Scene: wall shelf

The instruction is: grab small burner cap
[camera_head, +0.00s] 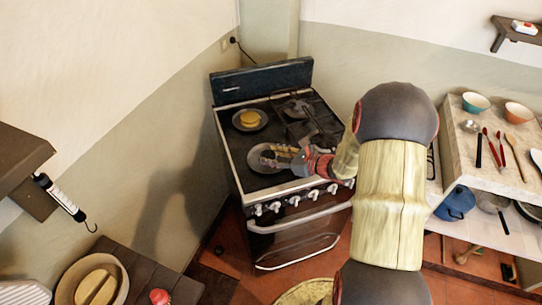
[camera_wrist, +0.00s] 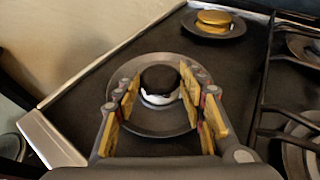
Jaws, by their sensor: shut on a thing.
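The small burner cap (camera_wrist: 160,79), black on top with a pale rim below, is at the front left burner. It sits over a round grey burner plate (camera_wrist: 152,121) in the wrist view. My gripper (camera_wrist: 161,88) is shut on the cap, with yellow pads at its left and right sides. In the head view my gripper (camera_head: 277,158) reaches over the front left burner from the right and hides most of the cap. I cannot tell whether the cap is lifted off the burner.
A yellow burner cap (camera_head: 250,118) sits on the rear left burner. Black grates cover the right half of the stove (camera_head: 284,228). A shelf with bowls and utensils (camera_head: 491,150) stands at the right. The wall is close on the stove's left.

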